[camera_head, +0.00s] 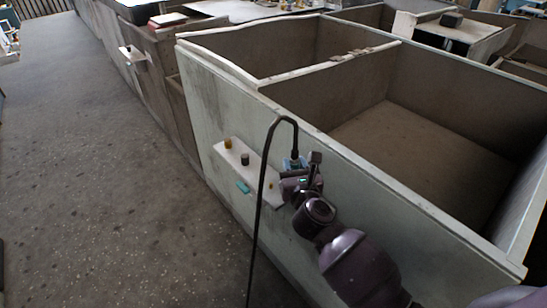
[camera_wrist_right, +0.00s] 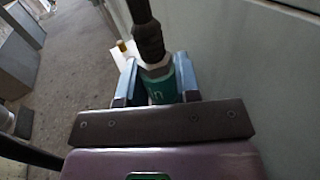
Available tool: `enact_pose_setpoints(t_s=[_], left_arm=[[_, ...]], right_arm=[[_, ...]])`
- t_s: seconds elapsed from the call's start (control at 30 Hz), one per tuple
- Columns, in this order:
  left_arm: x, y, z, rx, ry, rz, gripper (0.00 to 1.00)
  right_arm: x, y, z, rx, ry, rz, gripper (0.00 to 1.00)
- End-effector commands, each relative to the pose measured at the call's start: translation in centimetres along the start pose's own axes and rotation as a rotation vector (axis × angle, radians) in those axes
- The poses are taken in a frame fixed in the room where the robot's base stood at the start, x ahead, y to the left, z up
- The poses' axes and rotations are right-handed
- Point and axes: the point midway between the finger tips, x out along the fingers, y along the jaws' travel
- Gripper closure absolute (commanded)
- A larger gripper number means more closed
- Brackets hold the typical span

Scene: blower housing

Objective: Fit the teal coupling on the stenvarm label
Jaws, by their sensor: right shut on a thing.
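My right gripper (camera_head: 292,178) is shut on the teal coupling (camera_wrist_right: 162,88). The coupling sits between its two blue jaws in the right wrist view (camera_wrist_right: 158,84), with a white collar and a black hose (camera_wrist_right: 148,40) at its top. Part of a pale marking shows on it. In the head view the gripper is at the right end of a white ledge (camera_head: 238,156) on the housing's side wall. A small teal patch (camera_head: 243,187) is on the ledge's front. I cannot read any label, so I cannot tell which is stenvarm. My left gripper is not in view.
A yellow-brown fitting (camera_head: 228,142) and a dark fitting (camera_head: 245,159) stand on the ledge. The hose (camera_head: 262,190) loops above the gripper and hangs down in front of the ledge. The large open housing (camera_head: 400,135) fills the right. Open floor (camera_head: 100,180) lies left.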

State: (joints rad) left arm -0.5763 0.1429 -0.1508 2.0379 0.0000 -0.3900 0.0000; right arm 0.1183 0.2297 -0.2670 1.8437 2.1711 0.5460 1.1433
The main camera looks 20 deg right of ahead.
Motion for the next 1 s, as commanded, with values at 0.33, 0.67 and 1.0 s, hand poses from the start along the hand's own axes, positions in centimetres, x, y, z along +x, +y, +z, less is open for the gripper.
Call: enact_pose_setpoints(t_s=[0.33, 0.67, 1.0], left_arm=[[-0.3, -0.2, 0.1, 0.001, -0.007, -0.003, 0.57], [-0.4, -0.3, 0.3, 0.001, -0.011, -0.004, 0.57], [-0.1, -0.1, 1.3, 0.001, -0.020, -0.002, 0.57]], right_arm=[[7.7, 3.0, -3.4, 0.002, 0.001, -0.034, 0.98], [9.2, 4.4, -4.8, 0.000, 0.000, -0.026, 0.98], [9.2, 4.4, -6.5, -0.001, 0.002, -0.026, 0.98]])
